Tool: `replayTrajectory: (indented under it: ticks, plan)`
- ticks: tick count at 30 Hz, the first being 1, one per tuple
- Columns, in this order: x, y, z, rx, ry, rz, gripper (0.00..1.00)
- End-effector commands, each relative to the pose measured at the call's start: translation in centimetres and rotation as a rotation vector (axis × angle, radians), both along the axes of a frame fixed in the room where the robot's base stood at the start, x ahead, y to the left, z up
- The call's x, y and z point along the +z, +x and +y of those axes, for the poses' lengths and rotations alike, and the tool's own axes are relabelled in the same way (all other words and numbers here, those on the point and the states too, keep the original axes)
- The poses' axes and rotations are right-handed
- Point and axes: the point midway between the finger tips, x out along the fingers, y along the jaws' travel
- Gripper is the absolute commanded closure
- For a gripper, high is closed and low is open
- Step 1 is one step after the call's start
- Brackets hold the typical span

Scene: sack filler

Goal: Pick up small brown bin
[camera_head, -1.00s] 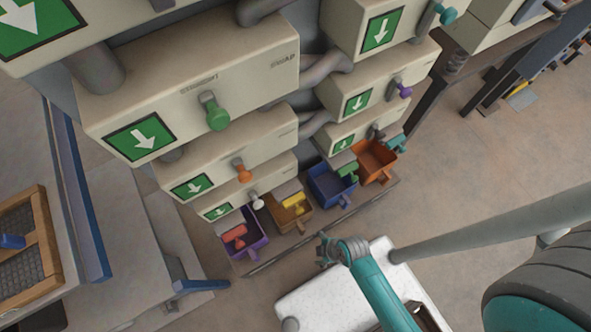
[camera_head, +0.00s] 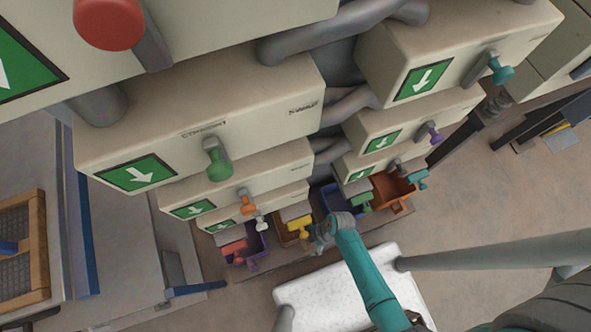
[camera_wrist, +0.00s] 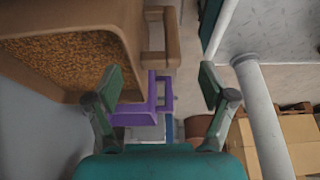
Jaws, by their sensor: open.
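A purple bin (camera_head: 260,243) stands left of the brown bin; a blue bin (camera_head: 328,192) and an orange bin (camera_head: 388,199) stand to the right. Machine outlets with levers overhang the row. A wooden-framed tray (camera_head: 36,240) lies far left. Open floor (camera_head: 490,205) shows at right.

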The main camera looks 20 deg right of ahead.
Motion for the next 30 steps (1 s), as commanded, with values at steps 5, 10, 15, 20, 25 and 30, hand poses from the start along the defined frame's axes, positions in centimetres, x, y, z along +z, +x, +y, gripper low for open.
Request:
replayTrajectory:
  ticks: [5, 10, 15, 20, 25, 30]
  plan:
    - [-2.0, 0.0, 1.0, 0.003, 0.001, 0.001, 0.18]
    - [-3.8, 0.0, 1.7, 0.001, 0.0, 0.001, 0.18]
    - [-4.5, 0.0, 2.0, -0.001, 0.0, 0.0, 0.18]
    - [-4.5, 0.0, 2.0, -0.001, 0.0, -0.001, 0.18]
    - [-4.4, 0.0, 2.0, -0.001, 0.0, -0.001, 0.5]
    - [-4.4, -0.1, 2.0, -0.001, 0.0, 0.0, 0.93]
